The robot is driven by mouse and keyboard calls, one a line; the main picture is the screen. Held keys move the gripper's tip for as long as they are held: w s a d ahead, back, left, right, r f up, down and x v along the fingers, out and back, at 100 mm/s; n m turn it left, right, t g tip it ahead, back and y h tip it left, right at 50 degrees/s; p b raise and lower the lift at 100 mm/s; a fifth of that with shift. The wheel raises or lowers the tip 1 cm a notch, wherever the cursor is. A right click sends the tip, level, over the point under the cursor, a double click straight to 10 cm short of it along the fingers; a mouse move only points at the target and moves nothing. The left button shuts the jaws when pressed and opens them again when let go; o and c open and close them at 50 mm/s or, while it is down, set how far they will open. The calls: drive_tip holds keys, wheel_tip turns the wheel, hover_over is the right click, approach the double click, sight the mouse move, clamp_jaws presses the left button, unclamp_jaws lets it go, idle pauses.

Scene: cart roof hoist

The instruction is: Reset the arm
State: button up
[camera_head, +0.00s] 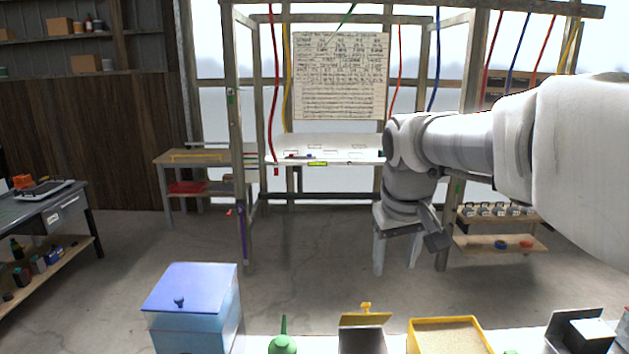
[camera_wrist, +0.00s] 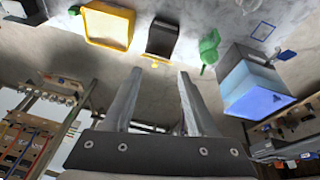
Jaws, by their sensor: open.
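My gripper (camera_head: 395,268) hangs from my raised arm at the right of the head view, its two pale fingers pointing down and spread apart. It is open, with nothing between the fingers. The wrist view also shows my gripper (camera_wrist: 160,74), with empty space between the fingers. In the head view it is above the floor, beyond the near white counter, and touches nothing that I can see. My forearm hides part of the scene on the right.
A blue box (camera_head: 192,310), green bottle (camera_head: 283,344), dark bin (camera_head: 362,340) and yellow-rimmed tray (camera_head: 446,322) stand along the near edge. A wooden frame with hanging coloured hoses and a white bench (camera_head: 340,148) stands behind. A workbench (camera_head: 50,213) is left. The middle floor is clear.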

drive_tip(key=s+f+m+t+b, duration=0.1)
drive_tip(key=s+f, duration=0.2)
drive_tip(key=s, duration=0.6)
drive_tip(key=s+f+m+t+b, duration=0.1)
drive_tip(key=s+f, duration=0.3)
drive_tip(key=s, duration=0.6)
drive_tip(key=shift+s+d+y, duration=0.15)
drive_tip(key=shift+d+y, duration=0.2)
drive_tip(key=shift+y, duration=0.05)
drive_tip(key=shift+o, duration=0.3)
